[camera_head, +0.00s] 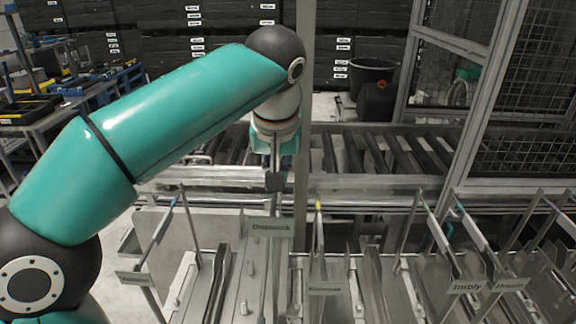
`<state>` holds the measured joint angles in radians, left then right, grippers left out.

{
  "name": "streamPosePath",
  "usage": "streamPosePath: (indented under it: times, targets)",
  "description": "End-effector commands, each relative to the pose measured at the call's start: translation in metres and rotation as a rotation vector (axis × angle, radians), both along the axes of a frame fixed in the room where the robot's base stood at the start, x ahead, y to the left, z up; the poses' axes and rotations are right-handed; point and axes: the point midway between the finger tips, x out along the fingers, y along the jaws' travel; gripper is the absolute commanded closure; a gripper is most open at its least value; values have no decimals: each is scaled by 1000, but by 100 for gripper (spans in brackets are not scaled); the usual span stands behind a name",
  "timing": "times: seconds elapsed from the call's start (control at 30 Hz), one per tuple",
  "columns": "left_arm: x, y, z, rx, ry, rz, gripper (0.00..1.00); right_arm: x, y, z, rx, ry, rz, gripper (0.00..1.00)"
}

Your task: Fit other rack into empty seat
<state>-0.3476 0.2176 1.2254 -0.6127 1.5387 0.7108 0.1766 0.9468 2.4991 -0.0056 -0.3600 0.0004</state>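My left gripper (274,181) points straight down at the top of a rack whose small label (272,228) reads something like "Diagnostik". Its dark fingertips are together over the rack's upper end and appear closed on it; the tip of that rack is hidden. This label sits higher in the picture than those of the neighbouring racks. To the right stands a rack with a yellow tip and its own label (323,289). To the left is a rack with a blue tip and a label (135,279). I cannot tell which seat is empty. My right gripper is out of view.
More labelled racks (466,287) with green, blue and purple tips stand at the right. Behind runs a roller conveyor (370,155) with a metal rail. A grey post (303,120) rises close to the gripper. A mesh cage (535,100) stands at the right.

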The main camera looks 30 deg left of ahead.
Motion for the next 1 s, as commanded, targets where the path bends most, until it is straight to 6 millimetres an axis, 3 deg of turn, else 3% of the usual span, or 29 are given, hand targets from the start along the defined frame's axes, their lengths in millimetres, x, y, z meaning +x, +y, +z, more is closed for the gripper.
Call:
streamPosePath:
  times: [0.1, 0.53, 1.0]
  targets:
    - [0, 1, -16, -1, -8, 1, 100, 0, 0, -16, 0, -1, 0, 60]
    - [1, 0, -38, -1, -8, 0, 100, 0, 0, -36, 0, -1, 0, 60]
    - [1, -1, -79, -2, -9, -2, 100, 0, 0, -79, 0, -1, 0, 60]
